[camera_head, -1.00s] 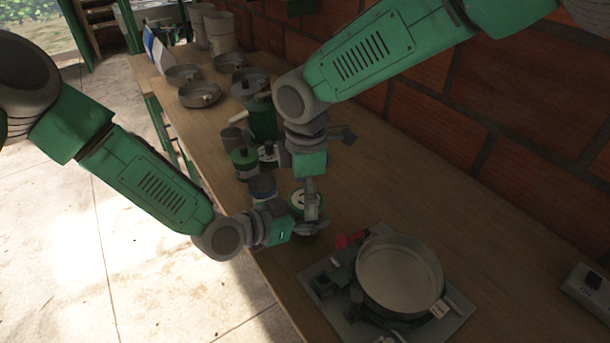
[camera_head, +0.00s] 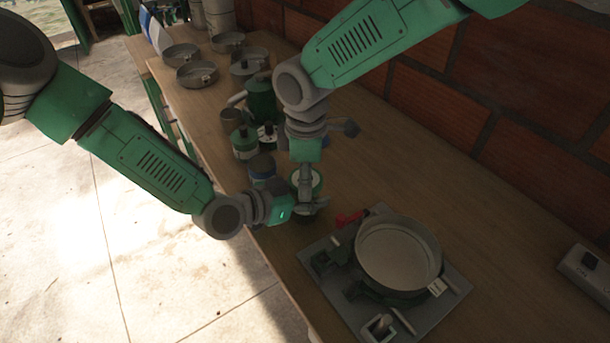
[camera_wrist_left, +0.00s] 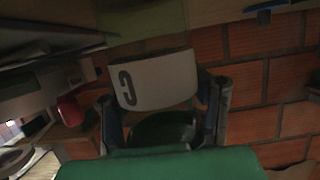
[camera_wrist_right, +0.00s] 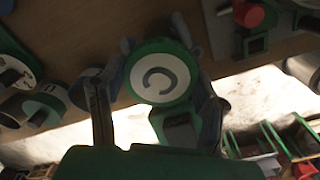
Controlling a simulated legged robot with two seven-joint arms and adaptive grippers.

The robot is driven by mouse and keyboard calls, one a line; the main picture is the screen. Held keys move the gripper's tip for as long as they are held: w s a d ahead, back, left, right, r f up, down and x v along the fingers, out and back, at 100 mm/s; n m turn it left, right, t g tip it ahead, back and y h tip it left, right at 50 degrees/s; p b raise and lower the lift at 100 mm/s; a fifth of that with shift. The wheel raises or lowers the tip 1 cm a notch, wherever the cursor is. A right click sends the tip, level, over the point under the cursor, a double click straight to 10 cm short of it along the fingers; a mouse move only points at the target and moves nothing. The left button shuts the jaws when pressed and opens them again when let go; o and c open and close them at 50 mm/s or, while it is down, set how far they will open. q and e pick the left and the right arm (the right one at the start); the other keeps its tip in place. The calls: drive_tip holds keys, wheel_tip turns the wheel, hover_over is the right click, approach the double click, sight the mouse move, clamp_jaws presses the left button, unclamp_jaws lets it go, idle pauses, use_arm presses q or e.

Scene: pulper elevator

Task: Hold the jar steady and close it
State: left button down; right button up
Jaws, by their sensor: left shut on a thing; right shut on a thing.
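The jar has a green-rimmed lid with a white top marked C (camera_wrist_right: 165,77), seen from above in the right wrist view. Its pale label with a C (camera_wrist_left: 155,80) fills the middle of the left wrist view. In the head view the jar (camera_head: 317,181) is partly hidden by my right gripper (camera_head: 307,198). My left gripper (camera_head: 296,211) is shut on the jar's body from the left, with a finger on each side of the label. My right gripper comes from above and is shut on the lid, with a finger on each side. Whether the lid is fully seated cannot be seen.
A scale plate (camera_head: 455,303) with a round metal pan (camera_head: 398,252) lies just right of the jar. Several jars and a green pot (camera_head: 261,100) stand close behind. Metal pans (camera_head: 197,74) are farther back. A brick wall bounds the right; the table's front edge is near.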

use_arm(q)
drive_tip(key=shift+s, duration=0.1)
use_arm(e)
drive_tip(key=shift+m, duration=0.5)
drive_tip(key=shift+w, duration=0.1)
drive_tip(key=o, duration=1.3)
drive_tip(key=shift+c, duration=0.2)
drive_tip(key=shift+r, duration=0.15)
drive_tip(key=shift+r, duration=2.2)
drive_tip(key=shift+c, duration=0.2)
